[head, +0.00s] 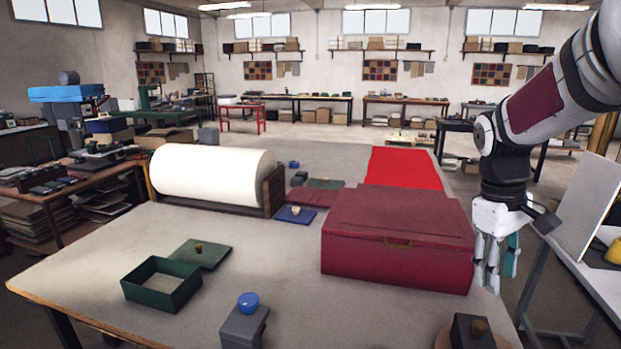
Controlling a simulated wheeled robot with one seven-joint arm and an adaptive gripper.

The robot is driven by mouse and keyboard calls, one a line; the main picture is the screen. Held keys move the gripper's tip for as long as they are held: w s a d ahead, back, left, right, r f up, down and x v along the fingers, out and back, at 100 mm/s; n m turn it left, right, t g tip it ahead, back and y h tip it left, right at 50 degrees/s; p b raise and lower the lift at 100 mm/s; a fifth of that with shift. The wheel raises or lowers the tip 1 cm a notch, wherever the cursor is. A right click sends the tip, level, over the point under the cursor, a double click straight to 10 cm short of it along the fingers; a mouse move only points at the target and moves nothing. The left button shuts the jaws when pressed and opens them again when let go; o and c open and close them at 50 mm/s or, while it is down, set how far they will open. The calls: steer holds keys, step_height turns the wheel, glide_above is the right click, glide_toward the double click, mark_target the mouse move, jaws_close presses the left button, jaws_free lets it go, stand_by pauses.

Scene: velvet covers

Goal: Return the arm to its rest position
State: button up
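My arm comes in from the upper right in the head view. My gripper (496,275) hangs with its fingers pointing down, at the right end of the closed dark red velvet box (395,272). The fingers look spread apart, with a teal part on the right one, and I see nothing held between them. The fingertips overlap the box's right edge in the picture; I cannot tell whether they touch it.
The worktable (95,275) also bears a white roll (212,174), a green open box (162,284), its green lid (202,253), a blue-knobbed block (244,322), a dark block (473,331) and red cloth (404,168). A side table with a white panel (585,208) stands right.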

steer(key=s+a+r+m+t+y, duration=0.1)
steer(key=s+a+r+m+t, duration=0.1)
steer(key=s+a, duration=0.5)
steer(key=s+a+r+m+t+y, duration=0.1)
steer(key=s+a+r+t, duration=0.2)
steer(key=s+a, duration=0.4)
steer(key=shift+s+r+m+t, duration=0.25)
steer(key=shift+s+m+t, duration=0.25)
steer(key=shift+s, duration=1.45)
